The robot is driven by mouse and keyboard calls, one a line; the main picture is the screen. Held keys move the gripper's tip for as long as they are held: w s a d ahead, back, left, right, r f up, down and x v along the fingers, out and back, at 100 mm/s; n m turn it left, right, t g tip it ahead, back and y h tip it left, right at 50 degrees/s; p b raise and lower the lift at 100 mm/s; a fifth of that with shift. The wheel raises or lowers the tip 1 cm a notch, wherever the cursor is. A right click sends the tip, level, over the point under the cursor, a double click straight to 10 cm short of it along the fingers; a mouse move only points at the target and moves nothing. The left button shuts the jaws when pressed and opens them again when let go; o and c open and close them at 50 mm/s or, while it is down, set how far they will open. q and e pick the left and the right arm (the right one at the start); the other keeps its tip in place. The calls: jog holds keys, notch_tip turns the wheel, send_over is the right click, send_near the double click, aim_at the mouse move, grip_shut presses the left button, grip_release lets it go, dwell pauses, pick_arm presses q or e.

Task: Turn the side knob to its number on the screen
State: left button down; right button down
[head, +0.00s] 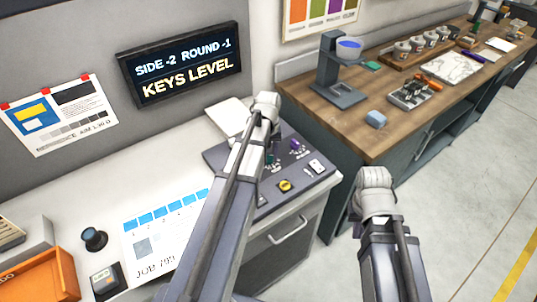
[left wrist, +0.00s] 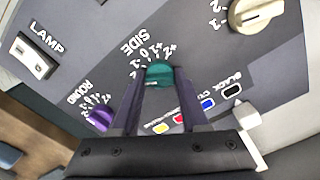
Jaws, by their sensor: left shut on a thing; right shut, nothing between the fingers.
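The side knob (left wrist: 160,73) is a round green knob under the label SIDE, with a printed number scale on the grey console (head: 325,178). My left gripper (left wrist: 160,82) is shut on it, one dark finger on each side. The fingers and the knob cover part of the scale, so I cannot tell which number the knob points to. The wall screen (head: 185,62) reads SIDE -2, ROUND -1, KEYS LEVEL. In the head view my left arm reaches over the console and hides much of it. My right arm shows at lower right, but its fingers are hidden.
Beside the side knob are a purple ROUND knob (left wrist: 100,117), a LAMP rocker switch (left wrist: 35,56), a cream knob (left wrist: 254,14) and several coloured keys. A job sheet (head: 150,243) lies left of the console. A wooden bench (head: 400,135) stands at right.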

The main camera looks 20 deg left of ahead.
aim_at(269, 156)
pick_arm(q)
jog(key=shift+n, duration=0.4)
jog(key=shift+c, duration=2.1)
grip_release()
jog(key=shift+r, duration=0.1)
notch_tip(269, 156, up, 8)
jog(key=p, duration=0.8)
jog(key=shift+f, duration=0.2)
